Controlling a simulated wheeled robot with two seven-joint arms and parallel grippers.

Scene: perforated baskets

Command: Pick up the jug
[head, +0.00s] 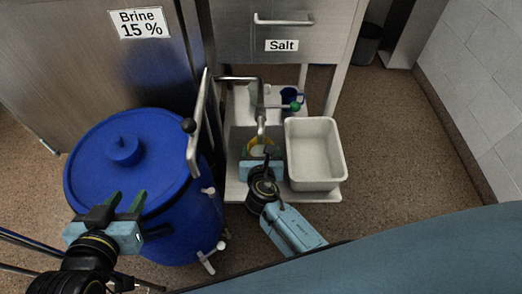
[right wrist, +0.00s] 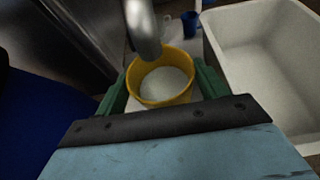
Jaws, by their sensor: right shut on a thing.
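A yellow jug (right wrist: 165,82) with white contents sits between the green fingers of my right gripper (right wrist: 163,82) in the right wrist view. In the head view the jug (head: 258,148) shows only in part, behind my right gripper (head: 261,160). The right gripper is shut on the jug, below a metal spout (head: 261,130). I cannot tell whether the jug touches the surface under it. My left gripper (head: 127,201) has its green fingers apart and empty, in front of the blue barrel.
A blue lidded barrel (head: 90,160) stands left, with white taps low on its side. A white tub (head: 316,178) stands right of the jug. A small blue cup (head: 291,96) is behind. A Salt drawer (head: 280,30) is above.

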